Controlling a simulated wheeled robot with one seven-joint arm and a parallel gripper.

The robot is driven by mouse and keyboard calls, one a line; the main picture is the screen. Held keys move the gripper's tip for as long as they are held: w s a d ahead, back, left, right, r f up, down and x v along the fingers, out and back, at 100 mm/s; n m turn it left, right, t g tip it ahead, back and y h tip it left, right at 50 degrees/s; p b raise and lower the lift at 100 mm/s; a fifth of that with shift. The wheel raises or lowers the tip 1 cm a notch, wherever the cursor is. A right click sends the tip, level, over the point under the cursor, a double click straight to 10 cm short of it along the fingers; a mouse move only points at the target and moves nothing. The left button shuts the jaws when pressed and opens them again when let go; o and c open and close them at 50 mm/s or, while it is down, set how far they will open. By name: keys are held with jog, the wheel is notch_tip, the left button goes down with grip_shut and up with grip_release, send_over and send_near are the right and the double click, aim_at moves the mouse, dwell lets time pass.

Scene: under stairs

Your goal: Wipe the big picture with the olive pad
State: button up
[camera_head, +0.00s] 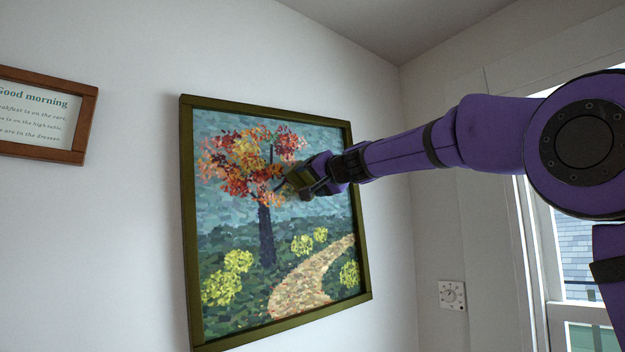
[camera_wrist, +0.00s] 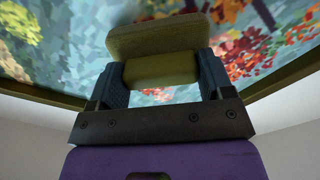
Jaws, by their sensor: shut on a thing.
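The big picture (camera_head: 225,240) hangs on the wall in an olive-brown frame and shows a red and orange tree, a path and yellow bushes. My gripper (camera_head: 300,181) is in front of its upper middle, by the tree's crown. In the wrist view my gripper (camera_wrist: 160,82) is shut on the olive pad (camera_wrist: 155,36), holding it by its narrower grip part between the two fingers. The pad's broad face is turned toward the painted surface. I cannot tell whether the pad touches the picture. The pad shows small and dark in the head view (camera_head: 299,178).
A small wooden-framed sign (camera_head: 88,120) with "Good morning" hangs on the wall at the left. A window (camera_head: 575,260) is at the far right. The wall corner lies just right of the picture.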

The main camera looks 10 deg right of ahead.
jog(key=shift+s+a+f, duration=0.3)
jog(key=shift+s+a, duration=0.6)
jog(key=shift+a, duration=1.2)
jog(key=shift+s+a+f, duration=0.3)
jog(key=shift+s+a, duration=0.55)
jog(key=shift+a, duration=1.2)
jog(key=shift+s+a+f, duration=0.3)
jog(key=shift+s+a, duration=0.6)
jog(key=shift+a, duration=1.2)
jog(key=v, duration=0.6)
jog(key=v, duration=0.3)
jog(key=shift+d, duration=0.15)
